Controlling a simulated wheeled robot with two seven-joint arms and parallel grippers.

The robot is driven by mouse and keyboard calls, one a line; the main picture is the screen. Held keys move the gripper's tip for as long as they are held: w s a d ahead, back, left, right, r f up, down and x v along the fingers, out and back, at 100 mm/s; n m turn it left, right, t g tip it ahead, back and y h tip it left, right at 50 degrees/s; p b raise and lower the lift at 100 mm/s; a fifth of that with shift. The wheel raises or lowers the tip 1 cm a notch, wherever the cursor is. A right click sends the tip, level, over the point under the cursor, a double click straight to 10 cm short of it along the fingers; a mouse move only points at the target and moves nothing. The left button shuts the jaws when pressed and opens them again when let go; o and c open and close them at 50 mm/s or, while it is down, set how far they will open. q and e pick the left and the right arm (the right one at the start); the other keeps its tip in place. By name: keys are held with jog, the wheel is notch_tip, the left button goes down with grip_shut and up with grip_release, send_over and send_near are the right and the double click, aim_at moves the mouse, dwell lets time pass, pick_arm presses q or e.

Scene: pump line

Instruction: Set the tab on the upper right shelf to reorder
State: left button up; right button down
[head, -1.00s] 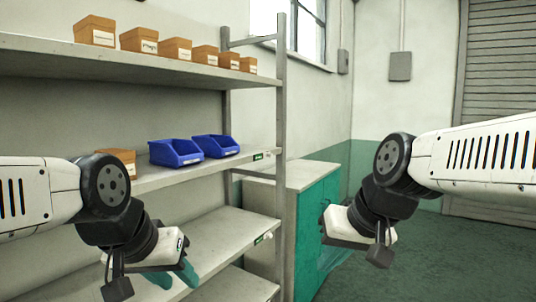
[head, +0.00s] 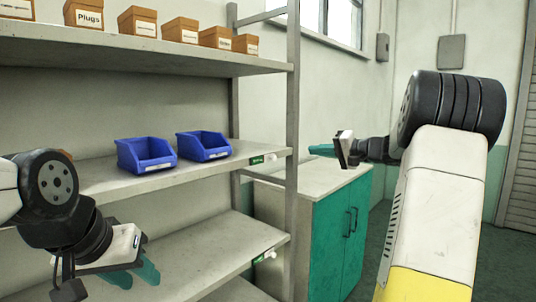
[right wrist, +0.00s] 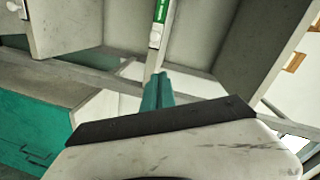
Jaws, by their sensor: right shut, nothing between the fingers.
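The upper right shelf (head: 200,178) carries a green label (head: 256,160) on its front edge, with a small white tab (head: 271,157) at the label's right end. In the right wrist view the label (right wrist: 161,10) and tab (right wrist: 155,36) lie ahead of the fingertips; the lettering is too small to read. My right gripper (head: 318,150) is shut and empty, to the right of the tab and apart from it; its teal fingers also show in the right wrist view (right wrist: 158,82). My left gripper (head: 136,276) is open and empty, low at the left.
Two blue bins (head: 146,155) stand on the same shelf. The shelf below has its own label and tab (head: 268,255). Cardboard boxes (head: 138,20) line the top shelf. A grey upright (head: 292,120) and a teal cabinet (head: 335,235) are near my right gripper.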

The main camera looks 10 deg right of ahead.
jog(key=shift+w+d+r, duration=0.1)
jog(key=shift+w+d, duration=0.2)
jog(key=shift+w, duration=0.05)
send_near(273, 154)
jog(key=x, duration=0.4)
jog(key=shift+w+a, duration=0.1)
jog(key=shift+w, duration=0.35)
